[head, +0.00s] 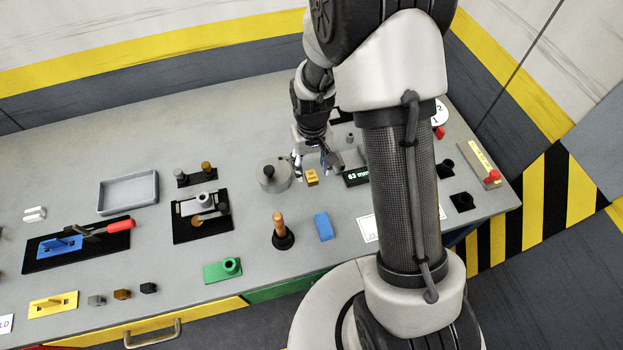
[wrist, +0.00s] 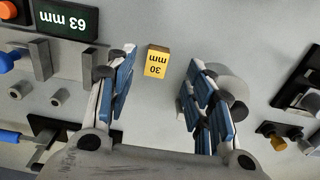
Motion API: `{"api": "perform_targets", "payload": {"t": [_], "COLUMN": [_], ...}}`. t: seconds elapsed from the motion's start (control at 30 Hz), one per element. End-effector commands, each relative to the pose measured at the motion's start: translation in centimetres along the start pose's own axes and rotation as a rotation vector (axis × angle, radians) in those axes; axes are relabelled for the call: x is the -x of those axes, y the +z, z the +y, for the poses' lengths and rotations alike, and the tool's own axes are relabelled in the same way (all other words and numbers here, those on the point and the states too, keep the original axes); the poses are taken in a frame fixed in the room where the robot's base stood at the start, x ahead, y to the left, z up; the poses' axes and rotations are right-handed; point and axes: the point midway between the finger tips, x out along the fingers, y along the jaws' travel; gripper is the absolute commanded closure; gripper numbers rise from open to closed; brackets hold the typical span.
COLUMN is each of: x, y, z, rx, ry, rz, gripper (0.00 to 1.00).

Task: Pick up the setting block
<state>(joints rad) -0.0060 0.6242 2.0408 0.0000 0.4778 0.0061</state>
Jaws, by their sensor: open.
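The setting block is a small yellow block (head: 311,178) on the grey bench in the head view. In the wrist view the setting block (wrist: 156,63) is marked "30 mm" and stands just beyond the fingertips, between their lines and nearer the left finger. My gripper (head: 316,167) is close above and behind the block. In the wrist view my gripper (wrist: 162,72) has its blue-padded fingers wide apart with nothing between them. I cannot tell the exact height of the fingertips above the bench.
A "63 mm" display (wrist: 65,22) stands close on one side of the block. A round grey weight-like piece (head: 273,176) stands on the other side. A blue block (head: 324,226) and a wooden-handled tool (head: 281,230) are nearer the front edge. Bare bench surrounds the setting block.

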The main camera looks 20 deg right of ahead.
Motion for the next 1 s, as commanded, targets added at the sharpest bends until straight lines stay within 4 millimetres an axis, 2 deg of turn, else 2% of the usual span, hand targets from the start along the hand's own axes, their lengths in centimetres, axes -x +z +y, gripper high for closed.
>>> {"api": "perform_targets", "payload": {"t": [0.27,0.57,0.8,1.0], "x": [-1.7,-5.9,-5.9,-5.9], "y": [-0.2,-0.7,-0.8,-0.7], "z": [0.1,0.3,0.3,0.3], "rx": [0.000,0.000,0.000,0.000], "ry": [0.000,0.000,0.000,0.000], "rz": [0.000,-0.001,0.002,0.001], "gripper": [0.52,0.52,0.52,0.65]}}
